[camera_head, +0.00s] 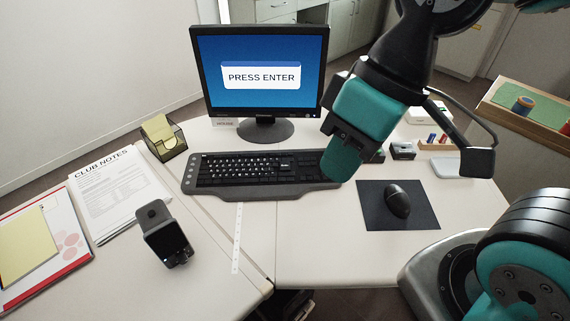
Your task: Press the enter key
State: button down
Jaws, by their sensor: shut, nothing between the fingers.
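A black keyboard (240,172) lies on the white desk in front of the monitor. Its right end is partly hidden behind my gripper, and single keys there are too small to tell apart, so I cannot make out the enter key. The monitor (262,80) shows a box reading "PRESS ENTER" on blue. My gripper (340,165) is teal and black, shut and empty, and points down in front of the keyboard's right end in the picture. I cannot tell whether it touches any key.
A black mouse (397,201) rests on a dark mat (374,222) to the right. A phone-like device (166,240) stands at the left front. A note holder (163,140) and a "CLUB NOTES" sheet (118,196) lie left. A wooden tray (525,112) is at the right.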

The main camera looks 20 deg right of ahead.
aim_at(284, 165)
jog(key=z, duration=0.4)
jog(key=k, duration=0.9)
jog(key=z, duration=0.55)
jog(key=k, duration=0.45)
jog(key=u, duration=0.4)
jog(key=i, duration=0.55)
jog(key=u, duration=0.9)
jog(key=i, duration=0.85)
jog(key=z, duration=0.15)
